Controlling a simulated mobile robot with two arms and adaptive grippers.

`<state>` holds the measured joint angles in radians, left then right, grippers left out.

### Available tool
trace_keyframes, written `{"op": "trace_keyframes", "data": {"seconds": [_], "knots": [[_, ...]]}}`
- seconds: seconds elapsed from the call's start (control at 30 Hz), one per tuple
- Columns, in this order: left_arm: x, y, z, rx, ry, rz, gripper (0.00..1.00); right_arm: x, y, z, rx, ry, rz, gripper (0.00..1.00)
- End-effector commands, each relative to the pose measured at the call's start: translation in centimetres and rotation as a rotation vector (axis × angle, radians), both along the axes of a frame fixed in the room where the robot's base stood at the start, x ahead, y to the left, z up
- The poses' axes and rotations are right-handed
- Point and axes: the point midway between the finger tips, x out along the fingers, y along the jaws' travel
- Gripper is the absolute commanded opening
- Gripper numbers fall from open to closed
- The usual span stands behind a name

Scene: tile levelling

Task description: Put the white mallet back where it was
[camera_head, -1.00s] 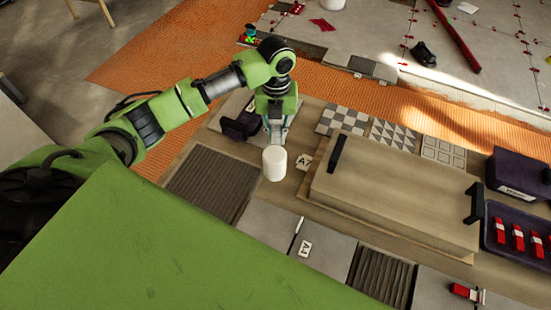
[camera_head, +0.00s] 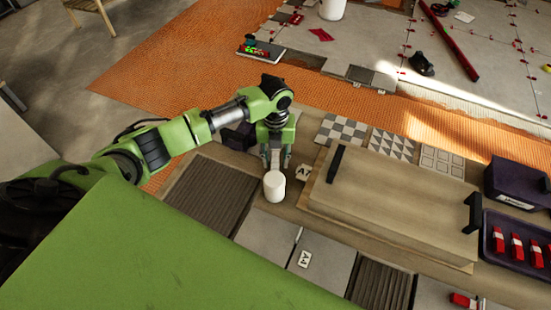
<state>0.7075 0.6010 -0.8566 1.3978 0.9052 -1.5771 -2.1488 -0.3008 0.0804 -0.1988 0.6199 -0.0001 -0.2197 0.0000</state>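The white mallet (camera_head: 274,187) shows as a white upright cylinder on the wooden board, left of the big beige slab; no handle can be seen. My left gripper (camera_head: 276,166) points down just behind and above it in the picture. Its two fingers are spread with a gap between them, and nothing shows in the gap. Whether a fingertip touches the mallet cannot be told. My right gripper is out of view.
A beige slab with black handles (camera_head: 395,205) fills the board's right side. Patterned sample tiles (camera_head: 390,144) lie behind it. A ridged dark tile (camera_head: 205,197) lies left. A purple tray of red wedges (camera_head: 497,260) and a dark bin (camera_head: 515,178) stand right.

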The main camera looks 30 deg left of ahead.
Motion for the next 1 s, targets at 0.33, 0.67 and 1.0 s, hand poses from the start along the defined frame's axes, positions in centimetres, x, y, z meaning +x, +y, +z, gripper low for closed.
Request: {"op": "trace_keyframes", "data": {"seconds": [0.33, 0.67, 1.0], "knots": [[0.2, 0.0, 1.7, 0.000, -0.004, 0.000, 0.32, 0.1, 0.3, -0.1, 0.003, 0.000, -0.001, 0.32], [0.4, 0.1, 8.5, -0.001, -0.004, -0.001, 0.32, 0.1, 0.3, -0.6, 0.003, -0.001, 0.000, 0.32], [0.3, 0.1, 12.0, -0.001, 0.000, 0.001, 0.32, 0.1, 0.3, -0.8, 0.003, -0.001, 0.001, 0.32]]}}
